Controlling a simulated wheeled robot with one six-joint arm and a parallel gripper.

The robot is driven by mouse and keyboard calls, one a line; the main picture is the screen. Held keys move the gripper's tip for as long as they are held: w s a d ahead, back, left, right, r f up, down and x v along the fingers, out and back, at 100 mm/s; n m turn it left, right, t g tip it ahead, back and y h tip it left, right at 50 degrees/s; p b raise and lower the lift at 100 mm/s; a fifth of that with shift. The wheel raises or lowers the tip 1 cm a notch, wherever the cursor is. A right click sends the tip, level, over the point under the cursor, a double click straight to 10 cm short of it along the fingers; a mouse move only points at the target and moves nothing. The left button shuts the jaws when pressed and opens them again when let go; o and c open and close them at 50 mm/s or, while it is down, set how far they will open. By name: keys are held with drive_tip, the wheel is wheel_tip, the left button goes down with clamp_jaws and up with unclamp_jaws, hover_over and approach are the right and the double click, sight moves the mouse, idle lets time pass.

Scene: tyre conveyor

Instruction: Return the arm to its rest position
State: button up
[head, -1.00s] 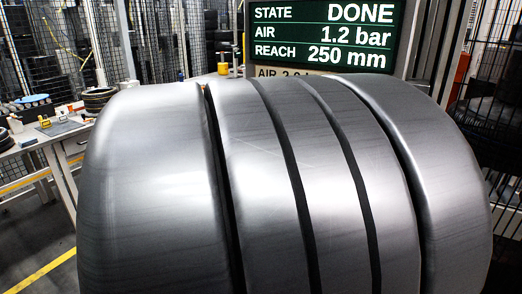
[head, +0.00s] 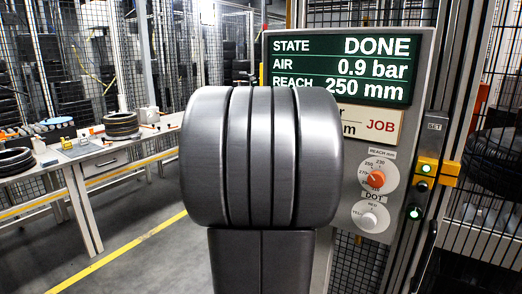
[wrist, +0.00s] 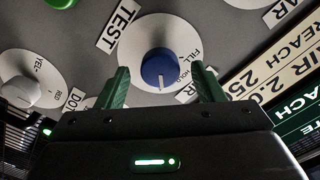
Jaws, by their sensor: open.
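In the wrist view my gripper (wrist: 160,68) is open. Its two green fingers stand on either side of a blue knob (wrist: 158,70) on a white dial, with a gap showing on both sides. The dial carries the labels TEST, FILL and HOLD. In the head view my grey arm link covers the middle of the picture and hides the gripper and the blue knob. The control panel (head: 424,70) stands behind it. Its screen (head: 340,68) reads STATE DONE, AIR 0.9 bar, REACH 250 mm.
An orange REACH knob (head: 375,179) and a white DOT knob (head: 369,219) sit on the panel. A yellow switch box (head: 436,170) is at its right edge. A workbench (head: 75,165) with tyres stands at left, past open floor. Wire fencing stands behind.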

drive_tip(key=shift+w+d, duration=0.45)
drive_tip(key=shift+w, duration=0.15)
drive_tip(key=s+a+n+p, duration=0.6)
drive_tip(key=s+n, duration=0.3)
drive_tip(key=shift+s+a, duration=0.15)
drive_tip(key=shift+s, duration=0.05)
idle(2.2)
drive_tip(key=shift+r, duration=0.1)
